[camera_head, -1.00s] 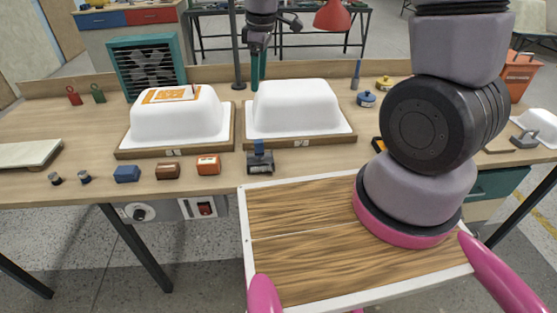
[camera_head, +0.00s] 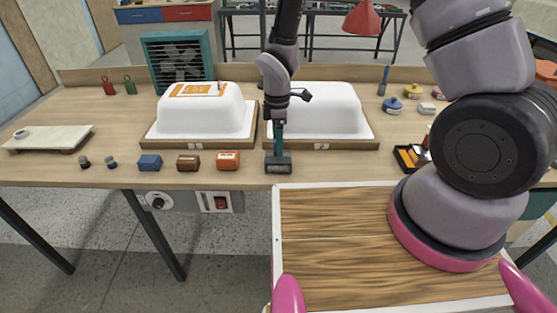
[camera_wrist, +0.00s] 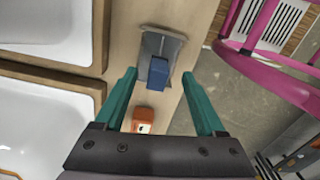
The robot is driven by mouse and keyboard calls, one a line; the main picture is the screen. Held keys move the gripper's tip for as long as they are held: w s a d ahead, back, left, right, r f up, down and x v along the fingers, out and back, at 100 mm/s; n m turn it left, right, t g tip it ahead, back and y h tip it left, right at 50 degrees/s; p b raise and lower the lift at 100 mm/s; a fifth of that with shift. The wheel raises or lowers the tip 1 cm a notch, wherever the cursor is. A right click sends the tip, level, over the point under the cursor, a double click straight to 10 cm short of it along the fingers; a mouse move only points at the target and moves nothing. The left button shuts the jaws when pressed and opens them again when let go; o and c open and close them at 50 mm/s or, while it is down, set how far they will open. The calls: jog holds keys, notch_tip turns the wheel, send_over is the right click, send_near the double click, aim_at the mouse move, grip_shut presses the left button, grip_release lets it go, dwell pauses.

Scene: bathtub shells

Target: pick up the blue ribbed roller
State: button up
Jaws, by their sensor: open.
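A blue piece (camera_wrist: 158,74), which I take for the roller, sits in a grey holder (camera_wrist: 160,46) in the wrist view; its ribs cannot be made out. The grey holder also stands at the table's front edge in the head view (camera_head: 278,166), where the blue piece is mostly hidden behind my finger. My gripper (camera_head: 279,148) is over the holder, pointing down. In the wrist view its two teal fingers are wide apart, one on each side of the blue piece, with nothing visibly clamped. Whether the fingers reach down beside it or stay above it I cannot tell.
Orange (camera_head: 228,160), brown (camera_head: 188,163) and blue (camera_head: 149,163) blocks stand in a row left of the holder. Two white tub shells on wooden bases, left (camera_head: 200,118) and right (camera_head: 335,112), stand close behind. A black tray (camera_head: 404,158) lies to the right.

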notch_tip(320, 180, down, 4)
jog(key=shift+w+f, duration=0.1)
jog(key=shift+w, duration=0.05)
grip_shut()
dwell(0.3)
notch_tip(320, 180, up, 10)
dwell(0.4)
